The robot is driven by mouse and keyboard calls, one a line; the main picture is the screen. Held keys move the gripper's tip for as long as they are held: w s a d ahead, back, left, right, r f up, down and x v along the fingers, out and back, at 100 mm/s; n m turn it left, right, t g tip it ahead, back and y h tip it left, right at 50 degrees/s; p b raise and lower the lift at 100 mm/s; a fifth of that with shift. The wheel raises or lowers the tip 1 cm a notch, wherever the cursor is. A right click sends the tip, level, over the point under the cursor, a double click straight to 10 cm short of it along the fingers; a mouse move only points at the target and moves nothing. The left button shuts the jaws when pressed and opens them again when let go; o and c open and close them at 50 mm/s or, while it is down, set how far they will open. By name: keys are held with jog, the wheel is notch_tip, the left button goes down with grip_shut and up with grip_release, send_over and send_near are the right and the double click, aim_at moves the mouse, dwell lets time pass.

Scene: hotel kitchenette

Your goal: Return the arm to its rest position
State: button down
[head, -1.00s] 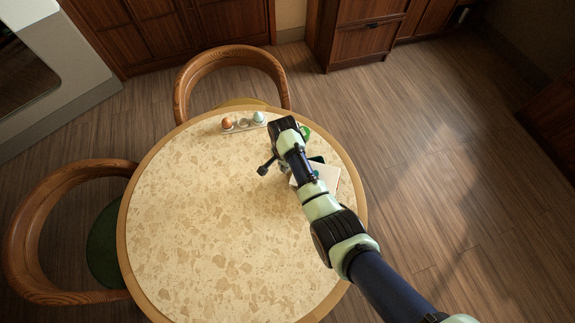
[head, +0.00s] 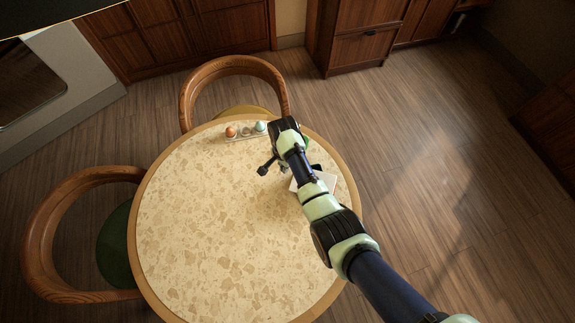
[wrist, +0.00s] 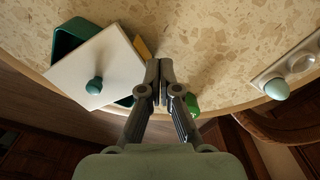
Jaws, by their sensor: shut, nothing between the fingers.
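My gripper (wrist: 159,70) is shut and empty in the wrist view, its two fingers together above the table's edge region. In the head view my arm reaches in from the lower right over the right side of the round table (head: 205,230), and the arm hides much of what lies beneath it. A dark green box (wrist: 68,37) with a white lid (wrist: 92,68) stands on the table beside the fingers. In the head view the lid (head: 328,180) is partly behind my arm.
A pale tray (head: 240,135) holds an orange egg-shaped piece (head: 231,132) and a pale green one (head: 260,127). A green object (wrist: 192,105) lies near the fingers. Wooden chairs stand at the back (head: 190,90) and left (head: 40,240). The table's left and middle are clear.

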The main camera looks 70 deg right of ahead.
jog(key=shift+r+p, duration=0.45)
jog(key=shift+r, duration=0.35)
